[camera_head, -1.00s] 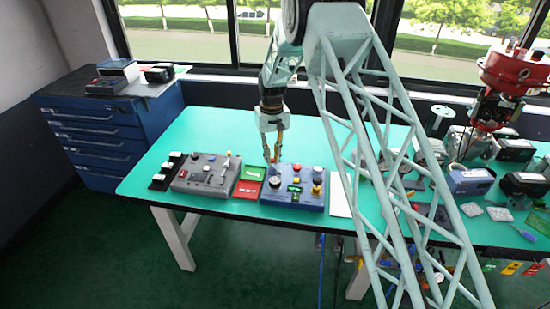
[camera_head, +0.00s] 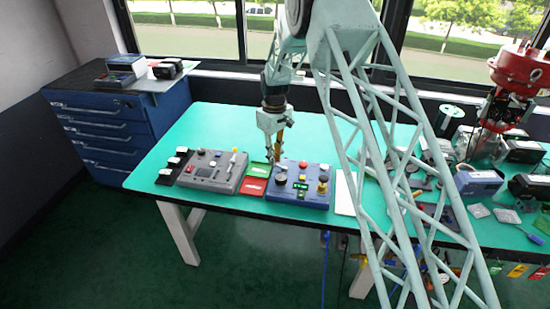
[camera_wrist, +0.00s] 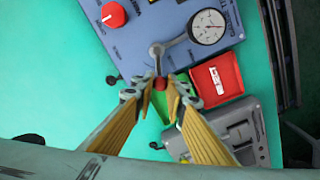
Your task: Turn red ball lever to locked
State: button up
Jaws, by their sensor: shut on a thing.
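My gripper (camera_wrist: 160,90) is shut on the red ball (camera_wrist: 160,84) of a grey lever (camera_wrist: 158,58) at the edge of the blue panel box (camera_wrist: 145,40). The lever's grey arm runs from the ball to a rounded joint on the panel, beside the round white gauge (camera_wrist: 207,27). In the head view my gripper (camera_head: 274,164) points down at the back left corner of the blue box (camera_head: 310,205). The ball cannot be made out there. The panel's lettering is partly cut off, and I cannot read a locked mark.
A red knob (camera_wrist: 113,15) sits on the blue panel. A red tray (camera_wrist: 216,82) and a green tray (camera_head: 258,169) lie beside the box. A grey panel box (camera_head: 211,172) stands further left. Bare green table (camera_head: 215,120) lies behind the boxes.

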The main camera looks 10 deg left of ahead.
jog(key=o, duration=0.8)
jog(key=shift+o, duration=0.2)
jog(key=shift+r, duration=0.15)
notch_tip(320, 180, up, 12)
dwell(0.5)
dwell(0.3)
